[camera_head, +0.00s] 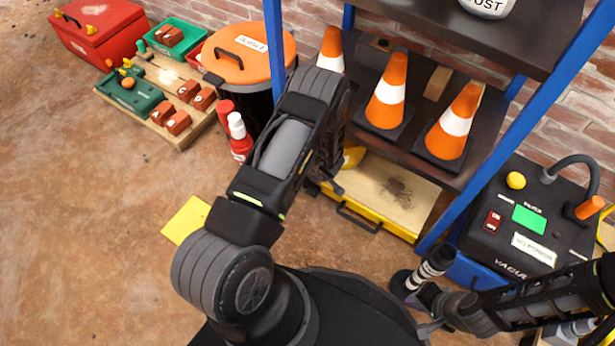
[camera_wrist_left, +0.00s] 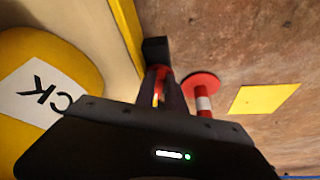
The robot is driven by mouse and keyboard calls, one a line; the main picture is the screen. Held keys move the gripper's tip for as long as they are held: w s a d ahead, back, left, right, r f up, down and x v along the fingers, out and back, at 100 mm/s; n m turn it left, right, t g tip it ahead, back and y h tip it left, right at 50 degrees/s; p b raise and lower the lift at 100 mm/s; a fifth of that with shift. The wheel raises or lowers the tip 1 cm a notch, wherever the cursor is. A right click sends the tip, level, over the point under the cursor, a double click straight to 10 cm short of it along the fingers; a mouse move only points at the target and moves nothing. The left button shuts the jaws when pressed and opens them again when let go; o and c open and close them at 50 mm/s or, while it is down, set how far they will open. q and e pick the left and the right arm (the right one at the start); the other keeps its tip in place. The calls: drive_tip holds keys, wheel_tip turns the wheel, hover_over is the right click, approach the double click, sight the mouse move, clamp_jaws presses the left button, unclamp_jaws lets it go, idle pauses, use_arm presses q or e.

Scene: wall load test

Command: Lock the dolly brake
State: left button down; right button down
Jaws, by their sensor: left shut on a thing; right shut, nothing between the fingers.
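A low yellow-edged platform with a wooden deck (camera_head: 385,190), seemingly the dolly, sits under the shelf. A black bar handle (camera_head: 358,221) is on its near side. My left gripper (camera_head: 328,186) is at its left end, largely hidden behind my arm. In the left wrist view my left gripper (camera_wrist_left: 160,88) is shut on a small dark block (camera_wrist_left: 155,50), with red showing between the fingers. Which part of the dolly this is, I cannot tell. The yellow rail (camera_wrist_left: 127,30) runs beside it. My right gripper (camera_head: 430,308) is shut and empty at the lower right.
A shelf with blue posts (camera_head: 566,85) holds orange cones (camera_head: 453,125). A black vacuum (camera_head: 520,225) stands at right. A yellow square (camera_head: 186,220) lies on open floor.

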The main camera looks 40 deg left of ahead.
drive_tip(key=shift+r, duration=0.2)
use_arm(q)
drive_tip(key=c, duration=1.4)
unclamp_jaws()
drive_tip(key=shift+w, duration=0.1)
